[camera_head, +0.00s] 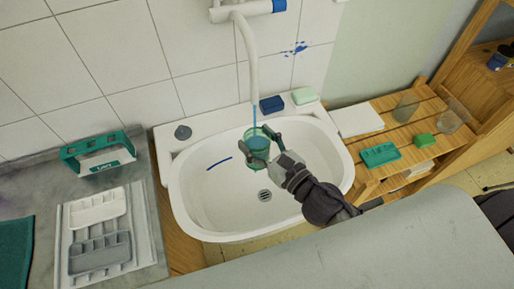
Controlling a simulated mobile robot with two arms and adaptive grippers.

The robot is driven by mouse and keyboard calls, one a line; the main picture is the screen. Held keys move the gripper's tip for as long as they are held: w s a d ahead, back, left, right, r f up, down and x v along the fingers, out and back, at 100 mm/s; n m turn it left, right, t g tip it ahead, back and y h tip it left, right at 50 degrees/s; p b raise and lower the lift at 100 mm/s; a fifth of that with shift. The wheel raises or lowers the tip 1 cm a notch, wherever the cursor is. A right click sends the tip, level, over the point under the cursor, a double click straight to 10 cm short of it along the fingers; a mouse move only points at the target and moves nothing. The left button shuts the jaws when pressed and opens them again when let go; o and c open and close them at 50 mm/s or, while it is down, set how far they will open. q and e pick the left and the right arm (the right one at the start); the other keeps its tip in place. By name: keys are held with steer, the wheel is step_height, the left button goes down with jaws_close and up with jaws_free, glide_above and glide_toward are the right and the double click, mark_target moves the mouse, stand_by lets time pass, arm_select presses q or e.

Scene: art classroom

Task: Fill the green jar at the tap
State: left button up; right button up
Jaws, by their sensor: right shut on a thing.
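The green jar (256,143) is a see-through cup held over the white sink basin (200,207). My right gripper (259,146) is shut on the jar, with its fingers around the sides. The jar is below the mouth of the white tap (250,50), and a thin blue stream of water (254,115) runs from the spout down into it. The water level inside is hard to make out. The tap's blue handle (279,6) is at the top edge. My left gripper is not in view.
A blue sponge (272,104) and a pale green soap (304,95) sit on the sink's back ledge. A wooden shelf (430,105) with clear cups stands at right. Trays (98,207) and a green carton (98,151) lie on the left counter.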

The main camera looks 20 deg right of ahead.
steer(key=s+a+b, duration=0.1)
steer(key=s+b, duration=0.1)
steer(key=s, duration=0.4)
steer(key=shift+s+a, duration=0.15)
steer(key=shift+a, duration=0.1)
